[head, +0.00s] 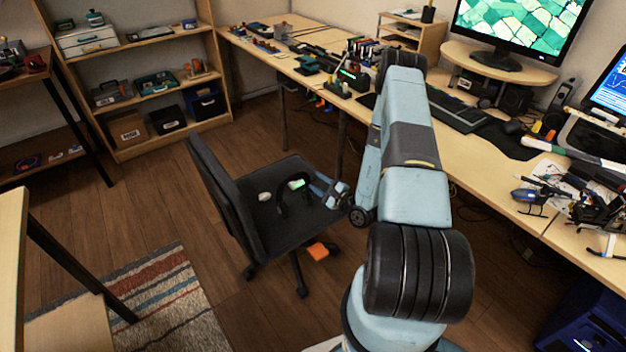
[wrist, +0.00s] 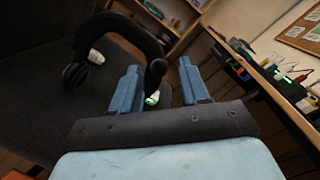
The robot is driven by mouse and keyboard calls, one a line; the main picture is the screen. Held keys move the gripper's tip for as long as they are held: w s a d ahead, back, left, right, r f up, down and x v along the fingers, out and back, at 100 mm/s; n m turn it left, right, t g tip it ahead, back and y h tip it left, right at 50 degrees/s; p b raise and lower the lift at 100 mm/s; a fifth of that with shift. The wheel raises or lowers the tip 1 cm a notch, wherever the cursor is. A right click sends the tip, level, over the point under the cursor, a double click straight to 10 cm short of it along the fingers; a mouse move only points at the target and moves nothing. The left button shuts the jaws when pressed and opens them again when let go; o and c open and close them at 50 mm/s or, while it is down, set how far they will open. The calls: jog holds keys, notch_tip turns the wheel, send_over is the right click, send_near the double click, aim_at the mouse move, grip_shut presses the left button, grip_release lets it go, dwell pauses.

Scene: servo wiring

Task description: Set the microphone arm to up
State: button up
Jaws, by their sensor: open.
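A black headset (head: 281,203) rests on the seat of the office chair. In the wrist view its curved band (wrist: 130,27) arches ahead of my gripper, with a round dark ear cup (wrist: 74,75) at the left end. A pale piece with a green glow (head: 297,184) is by the headset; it shows low between my fingers (wrist: 152,98). I cannot clearly make out the microphone arm or its angle. My gripper (head: 323,187) is open just right of the headset. In the wrist view its blue fingers (wrist: 158,82) stand apart, with the right end of the headset near or between them.
The chair's backrest (head: 222,195) rises left of the headset. A long desk (head: 465,180) with monitors and clutter runs along the right. A shelf (head: 175,135) stands behind. A small pale object (head: 264,196) lies on the seat left of the headset.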

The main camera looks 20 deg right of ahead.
aim_at(313, 179)
jog(key=shift+x, duration=1.6)
jog(key=shift+c, duration=0.3)
grip_shut()
